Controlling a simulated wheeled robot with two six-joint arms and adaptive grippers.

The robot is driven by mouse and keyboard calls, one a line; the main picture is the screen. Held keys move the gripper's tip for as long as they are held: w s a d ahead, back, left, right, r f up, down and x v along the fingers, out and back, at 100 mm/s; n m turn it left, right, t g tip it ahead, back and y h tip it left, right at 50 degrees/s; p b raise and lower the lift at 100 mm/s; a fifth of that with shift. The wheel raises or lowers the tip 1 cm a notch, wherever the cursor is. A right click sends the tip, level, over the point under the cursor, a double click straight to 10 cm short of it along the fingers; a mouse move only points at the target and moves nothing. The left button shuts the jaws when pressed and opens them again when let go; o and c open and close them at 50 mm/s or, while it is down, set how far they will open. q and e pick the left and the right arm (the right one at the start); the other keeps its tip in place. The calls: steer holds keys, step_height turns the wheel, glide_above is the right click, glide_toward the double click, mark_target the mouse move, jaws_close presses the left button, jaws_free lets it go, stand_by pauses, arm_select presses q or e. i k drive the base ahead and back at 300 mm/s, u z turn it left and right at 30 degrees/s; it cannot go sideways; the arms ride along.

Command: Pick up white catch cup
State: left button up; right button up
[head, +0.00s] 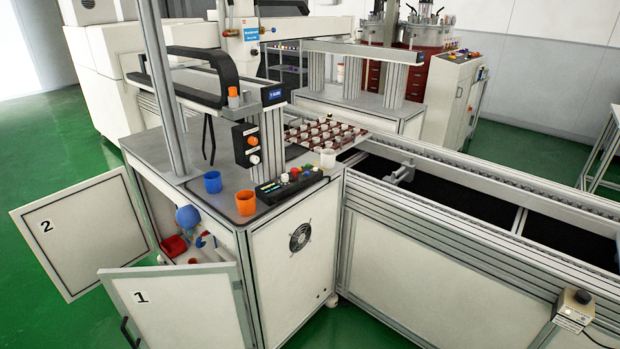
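A small white cup (328,159) stands upright at the right side of the cabinet's grey top, just behind the right end of the black control panel (290,184) and beside the conveyor. A blue cup (212,182) and an orange cup (246,203) stand on the same top, nearer its front left. Neither of my grippers shows in the head view.
Two cabinet doors, marked 1 (178,309) and 2 (83,234), hang open at the front. A tray of several small parts (325,133) lies behind the white cup. A grey upright post (163,75) rises at the left. Green floor (50,325) is clear at the front left.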

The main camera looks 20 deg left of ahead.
mark_target(328, 156)
steer(key=z, duration=1.1)
steer(key=i, duration=1.15)
steer(key=u, duration=0.7)
steer(key=i, duration=0.65)
steer(key=u, duration=0.85)
